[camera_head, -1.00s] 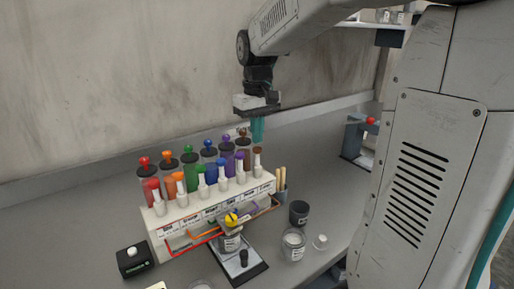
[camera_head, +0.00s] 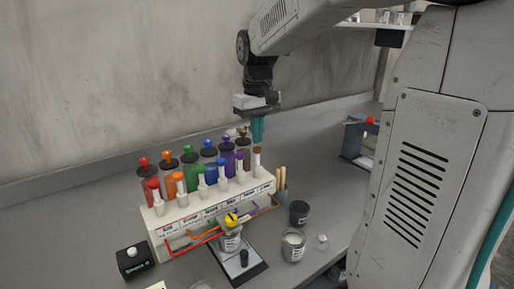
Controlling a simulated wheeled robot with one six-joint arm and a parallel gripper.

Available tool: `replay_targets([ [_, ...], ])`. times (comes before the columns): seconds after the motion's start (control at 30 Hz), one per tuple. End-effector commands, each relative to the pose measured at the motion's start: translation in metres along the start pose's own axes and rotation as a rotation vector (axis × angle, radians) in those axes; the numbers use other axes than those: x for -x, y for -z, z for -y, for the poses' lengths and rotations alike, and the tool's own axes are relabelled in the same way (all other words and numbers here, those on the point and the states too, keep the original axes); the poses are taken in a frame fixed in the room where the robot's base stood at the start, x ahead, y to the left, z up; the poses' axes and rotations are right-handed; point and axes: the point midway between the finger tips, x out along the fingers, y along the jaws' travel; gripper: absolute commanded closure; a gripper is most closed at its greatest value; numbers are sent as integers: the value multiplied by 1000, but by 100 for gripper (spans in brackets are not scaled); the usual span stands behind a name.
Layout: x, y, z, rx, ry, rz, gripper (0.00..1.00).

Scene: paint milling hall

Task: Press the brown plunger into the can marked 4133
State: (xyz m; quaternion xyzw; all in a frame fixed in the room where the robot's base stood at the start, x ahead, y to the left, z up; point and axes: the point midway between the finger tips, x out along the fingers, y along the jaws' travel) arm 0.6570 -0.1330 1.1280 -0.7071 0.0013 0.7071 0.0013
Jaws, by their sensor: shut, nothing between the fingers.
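The rack (camera_head: 160,238) holds a back row of coloured canisters and a front row of white dispensers with coloured plungers. The front brown plunger (camera_head: 257,150) is at the right end, and another brown top (camera_head: 243,131) shows behind it. My gripper (camera_head: 257,140) points down with its teal fingers shut and empty, directly over the front brown plunger in the picture. I cannot tell whether the fingertips touch it. A labelled can (camera_head: 229,243) stands in front of the rack, with a yellow piece (camera_head: 231,218) above it. Its number is too small to read.
A dark can (camera_head: 299,212) and an open pale can (camera_head: 293,246) stand right of the rack, near a small clear item (camera_head: 321,242). A black button box (camera_head: 133,262) is at front left. A blue-grey stand (camera_head: 354,140) is at the back right. The wall is close behind.

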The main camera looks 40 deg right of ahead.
Motion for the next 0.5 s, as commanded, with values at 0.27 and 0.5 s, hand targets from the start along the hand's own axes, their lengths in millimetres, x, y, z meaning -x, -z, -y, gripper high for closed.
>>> replay_targets([
  [0.27, -1, 0, 0, 0, 0, 0, 100],
  [0.5, -9, 0, 0, 0, 0, 1, 100],
])
